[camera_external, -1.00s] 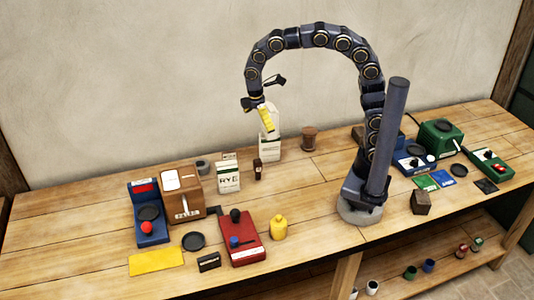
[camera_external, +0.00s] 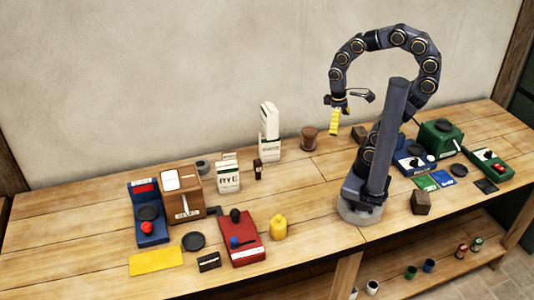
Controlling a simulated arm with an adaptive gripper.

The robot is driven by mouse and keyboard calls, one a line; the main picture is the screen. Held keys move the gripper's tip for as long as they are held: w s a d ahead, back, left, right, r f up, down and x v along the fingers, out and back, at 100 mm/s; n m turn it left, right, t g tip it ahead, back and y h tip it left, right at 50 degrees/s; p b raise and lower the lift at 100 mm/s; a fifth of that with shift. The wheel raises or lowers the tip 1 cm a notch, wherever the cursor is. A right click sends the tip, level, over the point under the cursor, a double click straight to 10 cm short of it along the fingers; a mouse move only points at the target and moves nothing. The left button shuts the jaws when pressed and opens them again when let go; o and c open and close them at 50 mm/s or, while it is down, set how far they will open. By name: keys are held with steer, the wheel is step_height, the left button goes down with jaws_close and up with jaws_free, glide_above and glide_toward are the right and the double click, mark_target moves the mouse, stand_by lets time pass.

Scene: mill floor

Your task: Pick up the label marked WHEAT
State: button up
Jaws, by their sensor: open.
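My gripper (camera_external: 336,118) hangs in the air above the back of the bench, right of the white packages, with a yellow ribbed part pointing down. It is open and holds nothing that I can make out. I cannot read the word WHEAT on anything. A small black label with pale lettering (camera_external: 209,262) stands at the front of the bench, left of the red device; its word is too small to read. A small dark tag (camera_external: 258,169) stands beside the white packages, also unreadable. My gripper is far from the black label and touches neither.
A white package marked RYE (camera_external: 228,178) and stacked white packages (camera_external: 269,131) stand at the back. A brown wooden box (camera_external: 182,193), red device (camera_external: 242,240), yellow bottle (camera_external: 279,228) and brown spool (camera_external: 309,139) are nearby. Green and blue devices crowd the right. The front centre is clear.

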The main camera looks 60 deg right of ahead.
steer(key=c, duration=0.9)
